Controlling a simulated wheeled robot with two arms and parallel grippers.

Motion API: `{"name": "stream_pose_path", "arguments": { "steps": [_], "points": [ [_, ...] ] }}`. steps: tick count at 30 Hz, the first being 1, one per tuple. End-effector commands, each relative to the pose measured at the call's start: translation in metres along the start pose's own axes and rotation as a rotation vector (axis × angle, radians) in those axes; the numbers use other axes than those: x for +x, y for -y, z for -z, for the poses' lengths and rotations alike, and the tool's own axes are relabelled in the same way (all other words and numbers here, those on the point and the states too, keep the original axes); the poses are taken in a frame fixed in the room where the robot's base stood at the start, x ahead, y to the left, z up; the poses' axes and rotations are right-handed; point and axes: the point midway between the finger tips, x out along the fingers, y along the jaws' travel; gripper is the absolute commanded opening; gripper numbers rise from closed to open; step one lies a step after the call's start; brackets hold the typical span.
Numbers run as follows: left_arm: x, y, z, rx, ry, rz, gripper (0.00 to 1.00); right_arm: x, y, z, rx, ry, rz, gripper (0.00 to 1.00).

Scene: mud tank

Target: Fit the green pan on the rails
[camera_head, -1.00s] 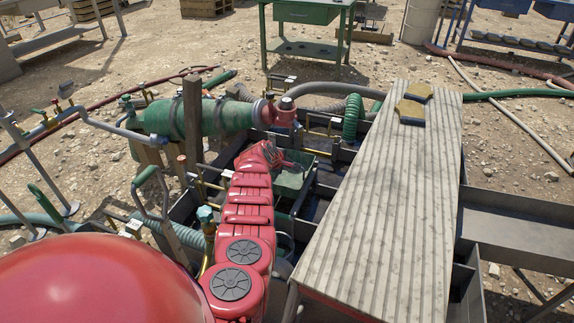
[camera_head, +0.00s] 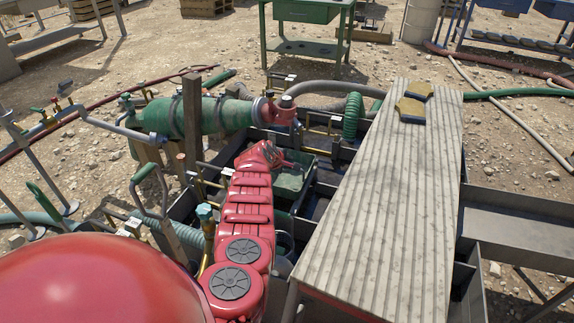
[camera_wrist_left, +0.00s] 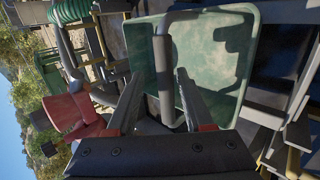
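The green pan (camera_head: 292,180) sits low in the tank in the head view, partly hidden by my left arm. The left wrist view shows its flat green inside (camera_wrist_left: 215,50) and a dark bar handle (camera_wrist_left: 164,75) along its near side. My left gripper (camera_wrist_left: 160,78) is at the handle, with its two fingers apart, one on each side of the bar. A gap shows between the bar and at least one finger. In the head view the fingertips are mostly hidden behind the wrist. I cannot clearly pick out the rails. My right gripper is not in view.
A ridged grey cover (camera_head: 385,200) lies over the tank's right part, with a yellow and black block (camera_head: 413,103) on it. Valves, a post (camera_head: 193,120) and hoses crowd the left.

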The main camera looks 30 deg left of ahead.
Motion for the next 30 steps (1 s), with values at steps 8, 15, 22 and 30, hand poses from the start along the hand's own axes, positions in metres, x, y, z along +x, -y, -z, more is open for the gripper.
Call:
{"name": "stream_pose_path", "arguments": {
  "steps": [8, 15, 22, 30],
  "points": [
    [0.000, 0.001, 0.000, 0.000, 0.000, 0.002, 0.56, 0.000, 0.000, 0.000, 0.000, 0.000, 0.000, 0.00],
    [-0.012, 0.000, -0.002, -0.004, 0.001, 0.004, 0.56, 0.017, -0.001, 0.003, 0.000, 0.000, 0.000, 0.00],
    [-0.043, 0.001, 0.000, 0.001, -0.003, 0.004, 0.56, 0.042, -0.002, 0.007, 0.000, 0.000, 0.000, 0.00],
    [-0.084, 0.001, 0.000, 0.006, -0.004, 0.004, 0.56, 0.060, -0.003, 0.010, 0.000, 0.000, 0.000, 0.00]
  ]
}}
